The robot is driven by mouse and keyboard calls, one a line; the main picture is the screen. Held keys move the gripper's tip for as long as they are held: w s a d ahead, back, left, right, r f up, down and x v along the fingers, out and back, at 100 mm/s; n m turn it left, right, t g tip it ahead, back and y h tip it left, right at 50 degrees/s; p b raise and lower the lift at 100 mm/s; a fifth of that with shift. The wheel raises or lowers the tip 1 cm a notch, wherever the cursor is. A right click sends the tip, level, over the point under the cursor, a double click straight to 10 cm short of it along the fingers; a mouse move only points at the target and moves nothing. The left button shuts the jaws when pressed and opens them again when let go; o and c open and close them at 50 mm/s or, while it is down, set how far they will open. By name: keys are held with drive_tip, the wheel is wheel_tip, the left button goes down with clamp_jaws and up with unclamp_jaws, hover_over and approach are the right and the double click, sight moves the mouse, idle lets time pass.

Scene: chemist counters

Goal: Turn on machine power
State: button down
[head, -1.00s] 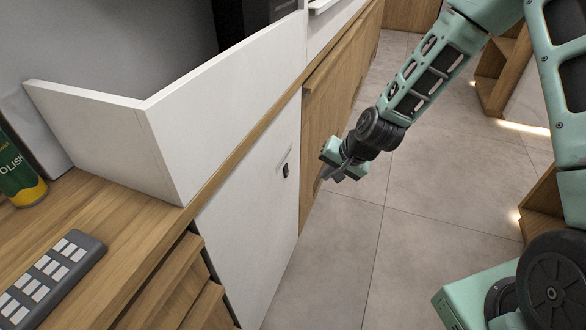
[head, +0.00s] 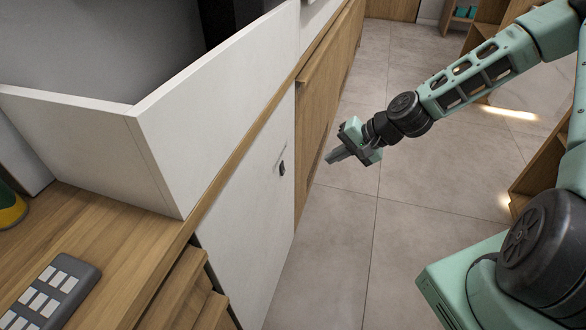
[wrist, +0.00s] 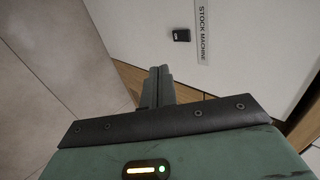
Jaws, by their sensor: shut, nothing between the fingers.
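A small black switch (head: 282,168) sits on the white front panel (head: 247,215) of the machine. In the wrist view the switch (wrist: 181,35) lies beside a grey label strip (wrist: 202,30) reading "STOCK MACHINE". My gripper (head: 331,158) is shut and empty, to the right of the switch in the head view and apart from it. In the wrist view the closed fingertips (wrist: 160,71) point toward the panel, below and a little left of the switch. Whether the switch is on or off cannot be told.
A wooden counter (head: 105,222) at left holds a grey keypad-like block (head: 55,290) and a partly visible can (head: 10,207). A white raised wall (head: 215,105) stands above the panel. Open tiled floor (head: 345,240) lies right of the panel.

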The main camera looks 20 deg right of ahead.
sight(283, 168)
drive_tip(key=shift+w+a+r+b+x, duration=0.2)
drive_tip(key=shift+a+r+b+x, duration=0.1)
drive_tip(key=shift+x, duration=1.9)
drive_tip(key=shift+w+a+r+b+x, duration=0.2)
drive_tip(key=shift+r+b+x, duration=0.1)
drive_tip(key=shift+x, duration=1.85)
drive_tip(key=shift+w+a+r+b+x, duration=0.2)
drive_tip(key=shift+r+b+x, duration=0.1)
drive_tip(key=shift+x, duration=1.9)
drive_tip(key=shift+w+a+f, duration=0.1)
drive_tip(key=shift+a, duration=0.1)
